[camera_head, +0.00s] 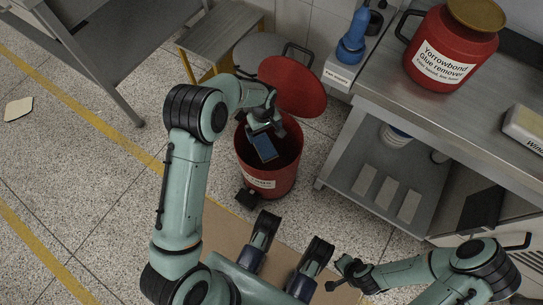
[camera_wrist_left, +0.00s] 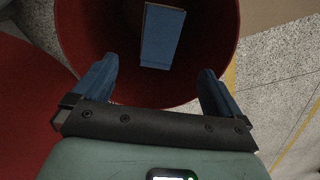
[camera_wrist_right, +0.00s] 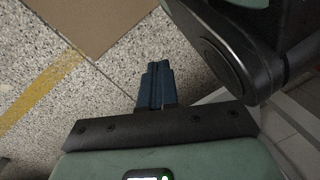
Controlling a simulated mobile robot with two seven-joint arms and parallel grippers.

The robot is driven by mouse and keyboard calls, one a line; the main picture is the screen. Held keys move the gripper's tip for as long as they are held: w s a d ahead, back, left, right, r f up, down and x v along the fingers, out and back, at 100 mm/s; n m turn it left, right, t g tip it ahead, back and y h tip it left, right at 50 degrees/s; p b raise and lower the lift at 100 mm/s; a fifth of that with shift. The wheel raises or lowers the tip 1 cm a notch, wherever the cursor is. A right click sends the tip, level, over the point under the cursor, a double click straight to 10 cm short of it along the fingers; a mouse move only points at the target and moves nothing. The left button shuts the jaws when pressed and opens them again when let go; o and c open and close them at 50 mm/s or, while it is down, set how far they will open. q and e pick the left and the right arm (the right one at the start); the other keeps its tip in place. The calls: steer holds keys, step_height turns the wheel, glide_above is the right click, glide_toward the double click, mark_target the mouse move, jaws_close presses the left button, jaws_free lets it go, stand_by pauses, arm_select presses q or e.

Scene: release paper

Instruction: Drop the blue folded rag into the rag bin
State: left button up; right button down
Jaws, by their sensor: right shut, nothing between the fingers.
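The blue folded rag (camera_head: 264,147) shows as a flat blue rectangle within the mouth of the red rag bin (camera_head: 270,183). In the left wrist view the rag (camera_wrist_left: 162,36) lies beyond the fingertips, apart from them, against the bin's dark inside (camera_wrist_left: 226,30). I cannot tell whether it is falling or resting. My left gripper (camera_wrist_left: 157,75) is open and empty, pointing down over the bin mouth. My right gripper (camera_wrist_right: 155,85) is shut and empty, low over the floor, well away from the bin.
The bin's round red lid (camera_head: 292,86) stands raised behind the mouth. Speckled floor (camera_head: 100,185) lies open at the left.

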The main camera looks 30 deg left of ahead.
arm_select(q)
step_height(320, 180, up, 14)
steer(key=p, duration=0.3)
steer(key=shift+f+p, duration=0.25)
steer(key=shift+p, duration=0.15)
arm_select(e)
steer(key=w+a+r+t, duration=0.1)
steer(key=w+r+t, duration=0.1)
steer(key=w+r, duration=0.2)
step_height(320, 180, up, 2)
steer(key=shift+w+a+r+n, duration=0.1)
steer(key=shift+w+a+n, duration=0.2)
